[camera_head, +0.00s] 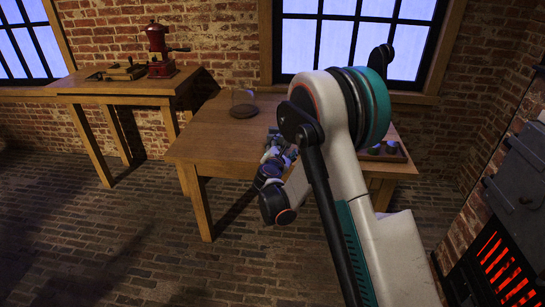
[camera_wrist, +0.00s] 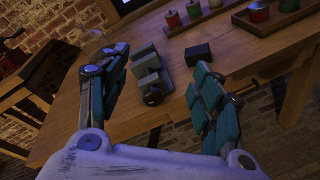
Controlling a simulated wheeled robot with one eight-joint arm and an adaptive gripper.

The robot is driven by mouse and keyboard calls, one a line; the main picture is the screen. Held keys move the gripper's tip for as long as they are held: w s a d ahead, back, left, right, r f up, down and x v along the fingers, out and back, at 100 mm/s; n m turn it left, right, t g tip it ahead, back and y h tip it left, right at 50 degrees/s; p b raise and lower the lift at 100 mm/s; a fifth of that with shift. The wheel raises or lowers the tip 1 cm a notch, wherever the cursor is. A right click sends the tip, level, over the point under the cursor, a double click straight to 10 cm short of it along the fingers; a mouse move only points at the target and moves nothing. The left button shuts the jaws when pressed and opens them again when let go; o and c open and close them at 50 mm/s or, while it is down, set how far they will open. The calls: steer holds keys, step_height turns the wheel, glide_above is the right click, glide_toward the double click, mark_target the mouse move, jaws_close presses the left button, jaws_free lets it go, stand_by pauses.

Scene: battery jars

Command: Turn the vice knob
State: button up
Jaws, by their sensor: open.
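The small grey-green vice (camera_wrist: 147,64) sits on the wooden table in the wrist view. Its dark round knob (camera_wrist: 153,96) is at the near end, facing me. My gripper (camera_wrist: 160,66) is open, with one teal-padded finger on each side of the vice in the picture. Nothing is held, and both fingers appear apart from the vice and knob. In the head view my gripper (camera_head: 277,155) is over the near edge of the table, partly behind my arm. The vice cannot be made out there.
A dark block (camera_wrist: 197,54) lies right of the vice. A wooden tray (camera_wrist: 262,27) with coloured jars stands behind. A red grinder (camera_head: 158,48) is on the left table; a glowing furnace (camera_head: 505,270) is right.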

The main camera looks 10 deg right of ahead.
steer(key=w+a+f+n+t+y, duration=0.1)
steer(key=a+f+n, duration=0.25)
steer(key=f, duration=0.35)
steer(key=w+a+f+n+t, duration=0.1)
steer(key=a+f+n+t, duration=0.1)
steer(key=f+n, duration=0.4)
steer(key=shift+m, duration=0.45)
steer(key=b+x, duration=0.1)
steer(key=x, duration=0.3)
steer(key=f+b+x, duration=0.1)
steer(key=x, duration=0.3)
steer(key=b+x, duration=0.1)
steer(key=x, duration=0.3)
steer(key=shift+d+f, duration=0.3)
steer(key=shift+w+d+r, duration=0.1)
steer(key=shift+w+d, duration=0.1)
steer(key=shift+w, duration=0.35)
steer(key=c, duration=1.1)
